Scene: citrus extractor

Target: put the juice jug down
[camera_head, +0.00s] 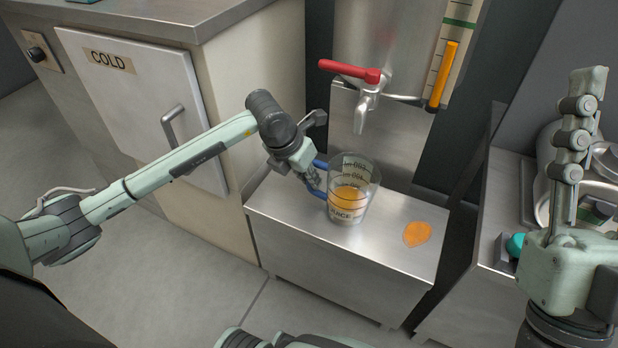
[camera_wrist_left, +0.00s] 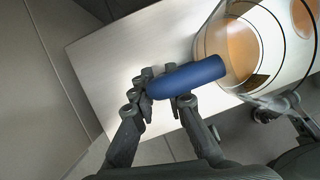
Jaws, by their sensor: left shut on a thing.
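The clear juice jug (camera_head: 350,205), with dark markings and orange juice in its lower part, stands upright over the metal bench below the tap. My left gripper (camera_head: 312,174) is shut on the jug's blue handle. In the left wrist view the blue handle (camera_wrist_left: 190,76) lies across my fingers (camera_wrist_left: 163,94), with the clear jug wall (camera_wrist_left: 285,65) to the right. I cannot tell whether the jug's base touches the bench. Part of my right arm (camera_head: 565,265) is at the right of the head view; its finger state is unclear.
The metal bench (camera_head: 300,218) has an orange puddle (camera_head: 417,233) right of the jug. Above are a tap (camera_head: 366,100) with a red lever (camera_head: 350,71) and a metal tank (camera_head: 385,45). A cabinet marked COLD (camera_head: 140,110) stands left. A metal sink (camera_head: 543,185) is right.

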